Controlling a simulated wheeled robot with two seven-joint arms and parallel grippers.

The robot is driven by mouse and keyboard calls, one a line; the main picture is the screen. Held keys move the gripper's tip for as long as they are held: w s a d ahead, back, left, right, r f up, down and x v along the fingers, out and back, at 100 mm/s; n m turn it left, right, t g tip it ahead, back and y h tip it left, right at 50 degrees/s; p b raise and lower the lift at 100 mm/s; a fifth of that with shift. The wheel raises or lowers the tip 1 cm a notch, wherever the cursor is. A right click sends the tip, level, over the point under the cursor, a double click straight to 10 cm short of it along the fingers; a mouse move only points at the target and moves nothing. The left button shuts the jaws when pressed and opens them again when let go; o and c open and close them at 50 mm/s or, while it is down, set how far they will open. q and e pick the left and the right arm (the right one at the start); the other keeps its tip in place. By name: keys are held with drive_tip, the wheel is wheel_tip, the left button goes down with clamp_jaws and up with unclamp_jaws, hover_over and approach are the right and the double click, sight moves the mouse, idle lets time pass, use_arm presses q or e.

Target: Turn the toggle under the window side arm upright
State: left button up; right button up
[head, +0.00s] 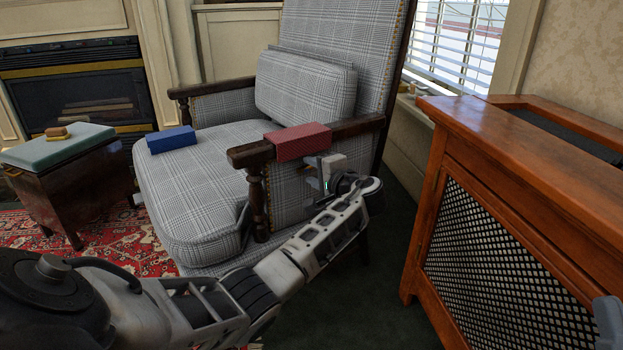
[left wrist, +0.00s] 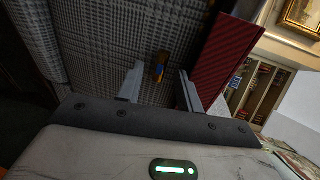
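The armchair's window side arm (head: 358,127) is dark wood, with a checked cloth panel below it. In the left wrist view a small orange and blue toggle (left wrist: 158,68) stands out against the checked cloth (left wrist: 110,35). A grey part at the lower right edge may belong to my right gripper (head: 608,322).
A red box (head: 300,142) lies on the window side arm, close beside one finger in the left wrist view (left wrist: 220,55). A blue box (head: 171,139) lies on the seat. A wooden radiator cover (head: 480,140) stands to the right, with a floor gap between.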

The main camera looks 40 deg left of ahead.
use_arm(q)
drive_tip(key=shift+w+a+f, duration=0.1)
drive_tip(key=shift+w+a, duration=0.05)
drive_tip(key=shift+a, duration=0.3)
use_arm(e)
drive_tip(key=shift+s+a+r+n+y, duration=0.1)
drive_tip(key=shift+s+r+n+y, duration=0.15)
drive_tip(key=shift+n+y, duration=0.35)
use_arm(q)
drive_tip(key=shift+c, duration=0.4)
clamp_jaws()
